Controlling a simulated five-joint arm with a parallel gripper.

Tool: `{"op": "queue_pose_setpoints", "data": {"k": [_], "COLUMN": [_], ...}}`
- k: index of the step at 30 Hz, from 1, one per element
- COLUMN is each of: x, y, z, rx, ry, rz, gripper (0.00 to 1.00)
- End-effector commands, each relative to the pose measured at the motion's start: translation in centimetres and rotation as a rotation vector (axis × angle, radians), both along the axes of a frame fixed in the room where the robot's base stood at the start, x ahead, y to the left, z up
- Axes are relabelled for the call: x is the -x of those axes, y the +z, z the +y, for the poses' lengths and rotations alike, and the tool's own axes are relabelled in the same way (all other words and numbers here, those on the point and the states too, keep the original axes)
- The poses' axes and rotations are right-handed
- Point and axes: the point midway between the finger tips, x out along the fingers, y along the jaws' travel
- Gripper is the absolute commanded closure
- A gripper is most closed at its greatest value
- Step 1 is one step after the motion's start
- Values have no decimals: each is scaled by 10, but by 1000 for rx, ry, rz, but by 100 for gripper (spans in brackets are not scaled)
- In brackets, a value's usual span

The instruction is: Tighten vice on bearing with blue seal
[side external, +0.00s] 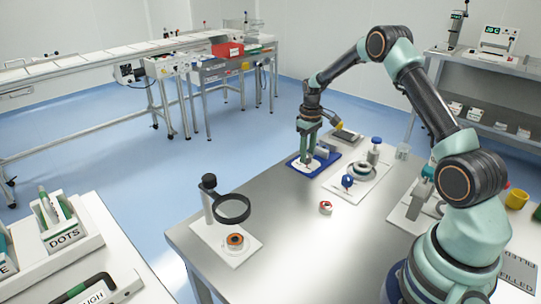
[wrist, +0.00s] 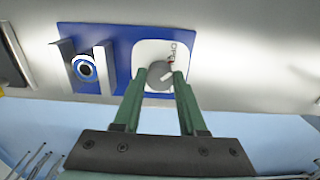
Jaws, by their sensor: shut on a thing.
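A blue base plate (wrist: 122,38), also in the side view (side external: 331,157), carries the vice. In the wrist view the vice has two grey upright jaws, a left jaw (wrist: 63,58) and a right jaw (wrist: 105,72). The bearing with blue seal (wrist: 84,68) sits between them, close to both; I cannot tell whether both touch it. To its right, a round grey knob (wrist: 159,74) with a pale bar stands over a white panel (wrist: 150,47). My gripper (wrist: 166,80) is shut on the knob, a green finger at each side. It points down over the plate in the side view (side external: 306,160).
A magnifier stand (side external: 209,205) with an orange-ringed part (side external: 235,240) is at the table's front left. A small red-and-white part (side external: 325,207), a blue-topped item (side external: 347,182) and a blue-capped bottle (side external: 375,149) stand near the plate. The table's front middle is clear.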

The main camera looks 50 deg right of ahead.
Motion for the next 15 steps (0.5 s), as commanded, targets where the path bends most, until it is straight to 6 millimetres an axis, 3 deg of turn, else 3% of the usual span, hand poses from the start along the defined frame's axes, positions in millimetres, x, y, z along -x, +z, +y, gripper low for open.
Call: {"op": "queue_pose_setpoints", "data": {"k": [10,11,12,13,15], "x": [-1,-1,-1,-1,-1], "y": [1,1,1,1,1], "z": [0,0,0,0,0], "rx": [1,1,1,1,1], "ry": [-27,-27,-27,-27,-27], "rz": [-2,-2,-2,-2,-2], "gripper": [100,55,40,29,29]}}
